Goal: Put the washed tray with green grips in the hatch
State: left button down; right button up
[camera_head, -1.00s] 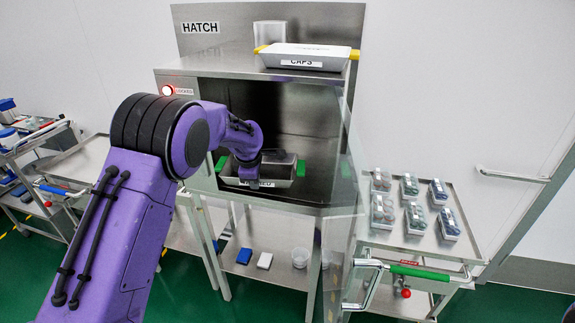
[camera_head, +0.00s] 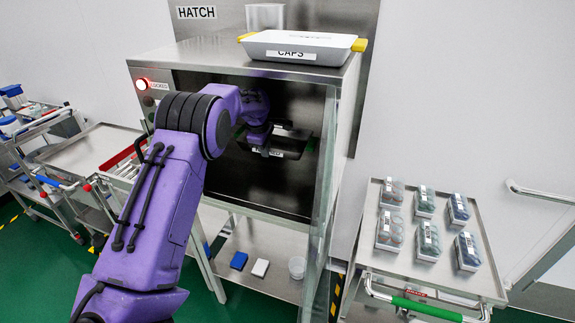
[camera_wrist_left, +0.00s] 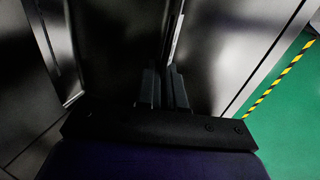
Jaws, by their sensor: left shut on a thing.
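The tray labelled as washed (camera_head: 285,152) is inside the dark hatch (camera_head: 155,78), and one dark green grip shows dimly at its right end. In the left wrist view, the fingers (camera_wrist_left: 161,88) close on a thin upright edge, with dark metal walls on both sides. Whether the tray rests on the hatch floor cannot be told. My right gripper is not in view.
A tray with yellow grips labelled CAPS (camera_head: 300,47) stands on the hatch's top. A clear panel (camera_head: 322,215) stands open at the right of the opening. A trolley (camera_head: 400,262) with several bottle packs is at the right. Another trolley (camera_head: 92,150) is at the left.

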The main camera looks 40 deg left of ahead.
pick_arm(q)
jog(key=p, duration=0.1)
send_over(268, 178)
jog(key=s, duration=0.1)
notch_tip(268, 178, down, 4)
jog(key=shift+s+f, duration=0.15)
jog(key=shift+f, duration=0.1)
jog(key=f, duration=0.1)
jog(key=f+p, duration=0.1)
jog(key=f, duration=0.2)
jog(key=shift+w+d, duration=0.25)
jog(key=shift+w, duration=0.1)
jog(key=shift+f, duration=0.25)
jog(key=shift+s+a, duration=0.2)
jog(key=c, duration=1.6)
grip_release()
jog(key=shift+f, duration=0.15)
jog(key=shift+o, duration=0.3)
jog(key=shift+d, duration=0.15)
